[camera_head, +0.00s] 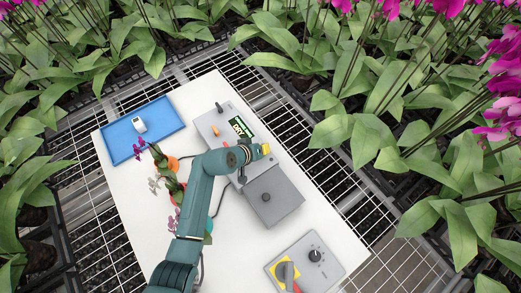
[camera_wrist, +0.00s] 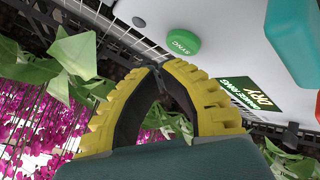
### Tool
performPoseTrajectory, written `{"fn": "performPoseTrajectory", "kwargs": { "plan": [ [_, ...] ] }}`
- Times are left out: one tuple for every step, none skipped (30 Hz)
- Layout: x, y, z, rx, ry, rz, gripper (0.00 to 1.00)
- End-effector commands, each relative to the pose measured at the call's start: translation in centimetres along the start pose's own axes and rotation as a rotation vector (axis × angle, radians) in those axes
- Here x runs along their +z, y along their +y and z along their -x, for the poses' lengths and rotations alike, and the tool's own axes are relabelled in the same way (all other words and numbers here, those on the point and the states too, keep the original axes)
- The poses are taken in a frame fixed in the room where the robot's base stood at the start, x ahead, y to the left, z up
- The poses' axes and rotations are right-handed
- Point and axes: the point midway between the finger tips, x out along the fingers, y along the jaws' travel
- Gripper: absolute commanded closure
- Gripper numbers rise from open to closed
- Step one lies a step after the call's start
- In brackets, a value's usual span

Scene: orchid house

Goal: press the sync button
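The green sync button (camera_wrist: 184,43), with upside-down lettering, sits on a pale panel in the wrist view, beyond my fingertips and slightly to their right. I see a gap in the picture between it and the fingertips; I cannot tell the depth. I cannot make the button out in the head view, where my arm covers part of the device. My gripper (camera_wrist: 156,69) has yellow and black fingers whose tips come together, with nothing seen held. In the head view my gripper (camera_head: 263,150) is over the grey device (camera_head: 208,124) with the "DRY" display (camera_head: 240,127).
A grey box with a dark knob (camera_head: 266,197) stands just below my gripper. Another control box (camera_head: 315,255) stands at the lower right. A blue tray (camera_head: 165,116) holds a small white device (camera_head: 139,125). Small potted plants (camera_head: 172,186) stand left of my arm. Foliage surrounds the white table (camera_head: 140,232).

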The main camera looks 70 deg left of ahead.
Motion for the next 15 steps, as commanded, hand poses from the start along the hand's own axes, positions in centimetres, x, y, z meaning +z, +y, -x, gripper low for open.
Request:
{"fn": "performPoseTrajectory", "kwargs": {
  "plan": [
    [0.11, -0.10, -0.13, 0.000, -0.001, 0.000, 1.00],
    [0.18, -0.17, -0.22, 0.000, -0.001, 0.000, 1.00],
    [0.28, -0.26, -0.35, 0.000, -0.001, 0.000, 1.00],
    [0.35, -0.33, -0.45, 0.000, -0.001, 0.000, 1.00],
    [0.40, -0.39, -0.53, 0.000, -0.001, 0.000, 1.00],
    [0.45, -0.44, -0.61, 0.000, 0.000, 0.000, 1.00],
    [0.45, -0.45, -0.63, 0.000, 0.000, 0.000, 1.00],
    [0.44, -0.45, -0.62, 0.000, 0.000, 0.000, 1.00],
    [0.42, -0.43, -0.60, 0.000, 0.000, 0.000, 1.00],
    [0.41, -0.42, -0.58, 0.000, 0.000, 0.000, 1.00],
    [0.41, -0.42, -0.58, 0.000, 0.000, 0.000, 1.00],
    [0.41, -0.41, -0.58, 0.000, 0.000, 0.000, 1.00],
    [0.41, -0.41, -0.58, 0.000, 0.000, 0.000, 1.00],
    [0.41, -0.41, -0.58, 0.000, 0.000, 0.000, 1.00],
    [0.42, -0.42, -0.58, 0.000, 0.000, 0.000, 1.00]
  ]
}}
